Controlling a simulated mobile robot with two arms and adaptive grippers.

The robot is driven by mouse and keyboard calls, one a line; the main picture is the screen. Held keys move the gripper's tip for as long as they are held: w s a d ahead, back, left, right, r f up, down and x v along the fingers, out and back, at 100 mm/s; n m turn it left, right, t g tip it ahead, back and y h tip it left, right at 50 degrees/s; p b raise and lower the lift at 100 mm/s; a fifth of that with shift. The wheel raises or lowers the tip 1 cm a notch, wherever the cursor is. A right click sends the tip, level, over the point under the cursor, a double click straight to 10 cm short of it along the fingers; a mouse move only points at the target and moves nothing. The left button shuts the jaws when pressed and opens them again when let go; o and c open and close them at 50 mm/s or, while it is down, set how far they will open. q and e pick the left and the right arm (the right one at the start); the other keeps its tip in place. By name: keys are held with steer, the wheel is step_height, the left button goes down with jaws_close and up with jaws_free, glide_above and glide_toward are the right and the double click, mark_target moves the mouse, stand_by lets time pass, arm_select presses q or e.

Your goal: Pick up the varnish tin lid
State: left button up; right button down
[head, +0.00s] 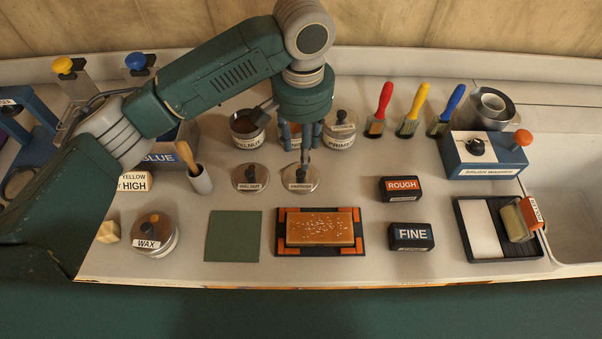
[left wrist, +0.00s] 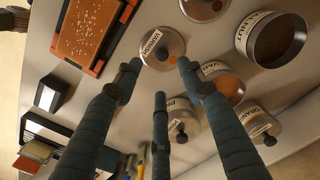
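The varnish tin lid (head: 300,182) is a round metal disc with a dark knob and a white label. It lies flat on the bench; in the left wrist view (left wrist: 158,42) its label reads varnish. My left gripper (head: 306,146) points down just above the lid. In the left wrist view its blue fingers (left wrist: 160,76) are spread apart, with nothing between them. The open varnish tin (left wrist: 222,82) with amber contents stands behind, partly hidden by the gripper in the head view. My right gripper is not in view.
The walnut lid (head: 250,178) lies just left. The open walnut tin (head: 246,132) and closed primer tin (head: 341,131) stand behind. A sanding block board (head: 283,217) is in front. Rough (head: 402,190) and fine (head: 411,237) blocks sit right.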

mark_target(301, 171)
arm_select(q)
steer(key=shift+s+f, duration=0.25)
steer(key=shift+f, duration=1.35)
steer(key=f, duration=0.1)
steer(key=f+p, duration=0.1)
steer(key=f, duration=0.1)
steer(key=f+p, duration=0.1)
steer(key=f, duration=0.1)
steer(key=shift+w+a, duration=0.2)
steer(key=shift+w, duration=0.15)
steer(key=shift+f, duration=0.35)
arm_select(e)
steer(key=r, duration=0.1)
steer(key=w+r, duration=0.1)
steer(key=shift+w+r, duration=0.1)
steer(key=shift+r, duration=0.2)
arm_select(q)
steer(key=shift+c, duration=0.2)
jaws_close()
